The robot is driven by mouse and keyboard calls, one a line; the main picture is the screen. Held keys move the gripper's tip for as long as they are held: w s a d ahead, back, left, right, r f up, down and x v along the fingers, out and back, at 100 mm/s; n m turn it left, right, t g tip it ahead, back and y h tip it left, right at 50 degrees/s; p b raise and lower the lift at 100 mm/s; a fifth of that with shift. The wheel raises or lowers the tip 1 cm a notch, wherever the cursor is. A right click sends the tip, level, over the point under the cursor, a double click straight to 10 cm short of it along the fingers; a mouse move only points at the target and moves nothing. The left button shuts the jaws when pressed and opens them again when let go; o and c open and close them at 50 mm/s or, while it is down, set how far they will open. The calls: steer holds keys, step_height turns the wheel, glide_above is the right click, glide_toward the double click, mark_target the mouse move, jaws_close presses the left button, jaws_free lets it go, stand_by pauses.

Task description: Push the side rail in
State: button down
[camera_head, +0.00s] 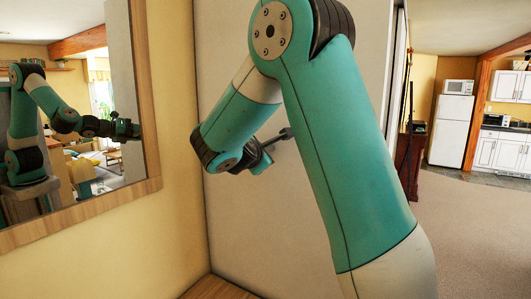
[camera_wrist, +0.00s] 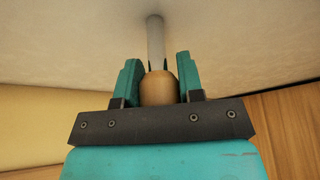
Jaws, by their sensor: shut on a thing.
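The side rail shows in the wrist view as a thin grey rod (camera_wrist: 155,35) with a rounded tan knob (camera_wrist: 158,88) at its near end. Its far end meets a pale flat surface (camera_wrist: 70,45). My gripper (camera_wrist: 157,76) has one teal finger on each side of the knob and is shut on it. In the head view my gripper (camera_head: 262,163) is in front of the pale panel, partly hidden by my own arm. A short grey rod (camera_head: 277,138) runs from it to a darker end at the panel. The knob is hidden in this view.
A wood-framed mirror (camera_head: 150,95) hangs on the yellow wall at the left and reflects my arm. A wooden surface (camera_head: 215,290) lies low in the corner. Open carpeted floor (camera_head: 470,235) is at the right, with a white fridge (camera_head: 451,130) beyond.

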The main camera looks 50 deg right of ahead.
steer(key=shift+d, duration=0.1)
steer(key=c, duration=0.8)
jaws_free()
steer(key=shift+o, duration=0.2)
steer(key=shift+s+a+b, duration=0.1)
steer(key=shift+a+b, duration=0.2)
steer(key=shift+a, duration=0.1)
steer(key=b+v, duration=0.5)
steer(key=v, duration=1.1)
steer(key=shift+s+a+r, duration=0.15)
steer(key=shift+a+r, duration=0.05)
steer(key=shift+f, duration=0.1)
